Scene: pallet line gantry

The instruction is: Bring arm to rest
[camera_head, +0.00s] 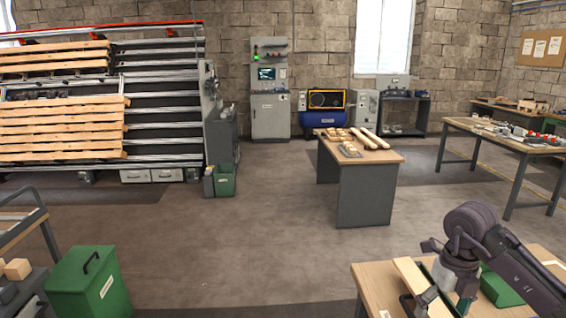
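My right arm comes in from the lower right and bends down over a wooden-topped table (375,282). My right gripper (436,302) points down at this table, close to a light wooden board (410,272). Its fingertips are small and partly hidden, so I cannot tell whether they are apart or hold anything. A green container (502,288) sits on the table, partly behind the arm. My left gripper is not in view.
A green lidded bin (88,285) stands at the lower left beside a cart. A table with wooden pieces (360,190) stands mid-room. A pallet rack (165,105) is at the left, a workbench (508,142) at the right. The central floor is clear.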

